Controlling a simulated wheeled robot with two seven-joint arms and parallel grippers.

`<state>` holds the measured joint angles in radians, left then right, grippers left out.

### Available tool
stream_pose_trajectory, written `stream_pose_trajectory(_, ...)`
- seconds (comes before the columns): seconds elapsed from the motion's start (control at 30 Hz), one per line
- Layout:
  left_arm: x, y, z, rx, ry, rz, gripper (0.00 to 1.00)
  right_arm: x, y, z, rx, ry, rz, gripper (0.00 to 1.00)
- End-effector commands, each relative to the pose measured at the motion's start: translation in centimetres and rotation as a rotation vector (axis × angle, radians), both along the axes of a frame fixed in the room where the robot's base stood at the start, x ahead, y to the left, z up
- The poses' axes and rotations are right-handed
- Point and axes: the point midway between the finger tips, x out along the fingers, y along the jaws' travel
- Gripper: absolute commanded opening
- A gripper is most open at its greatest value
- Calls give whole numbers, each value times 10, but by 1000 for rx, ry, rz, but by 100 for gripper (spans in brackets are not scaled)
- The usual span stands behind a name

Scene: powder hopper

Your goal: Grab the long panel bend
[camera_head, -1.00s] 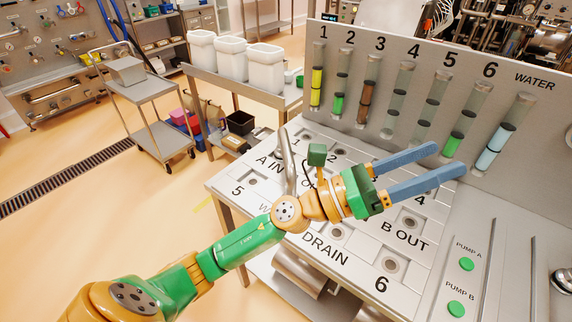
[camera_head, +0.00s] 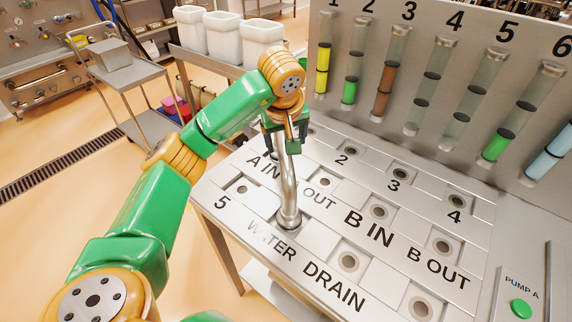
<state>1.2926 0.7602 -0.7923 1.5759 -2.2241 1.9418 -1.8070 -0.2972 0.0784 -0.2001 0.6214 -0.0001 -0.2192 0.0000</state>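The long panel bend (camera_head: 289,188) is a shiny steel pipe on the grey port panel (camera_head: 318,225). Its near end stands at the port by the WATER label, and it runs toward the back near A IN. My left gripper (camera_head: 288,140) points down over the upper, far part of the bend. Its two dark fingers are apart, one to each side of the pipe in the picture. I see no clear contact with the pipe. The far end of the bend is hidden behind or under the gripper. My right gripper is not in view.
Several level tubes (camera_head: 388,80) with coloured contents stand on the upright board behind the panel. White bins (camera_head: 225,35) stand on a bench at the back left. A green PUMP A button (camera_head: 521,308) is at the right. The panel's right half is clear.

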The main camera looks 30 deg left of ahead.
Motion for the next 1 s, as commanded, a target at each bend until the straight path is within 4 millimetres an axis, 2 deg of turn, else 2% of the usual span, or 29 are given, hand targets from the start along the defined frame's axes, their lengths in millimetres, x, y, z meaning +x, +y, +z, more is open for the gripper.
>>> stream_pose_trajectory(0.03, 0, 0, -13, 1, 0, 1, 76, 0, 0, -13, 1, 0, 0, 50)
stream_pose_trajectory(0.13, 0, 0, -18, 2, 1, 1, 76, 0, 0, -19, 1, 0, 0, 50)
stream_pose_trajectory(0.37, 9, 9, -39, -1, 7, 2, 76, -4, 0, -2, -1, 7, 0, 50)
stream_pose_trajectory(0.47, 17, 18, -55, -1, 8, 2, 76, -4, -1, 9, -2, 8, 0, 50)
stream_pose_trajectory(0.6, 24, 22, -76, -1, 3, 1, 76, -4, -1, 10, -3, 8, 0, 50)
stream_pose_trajectory(1.0, 25, 22, -80, -1, 0, 1, 76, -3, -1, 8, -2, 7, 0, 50)
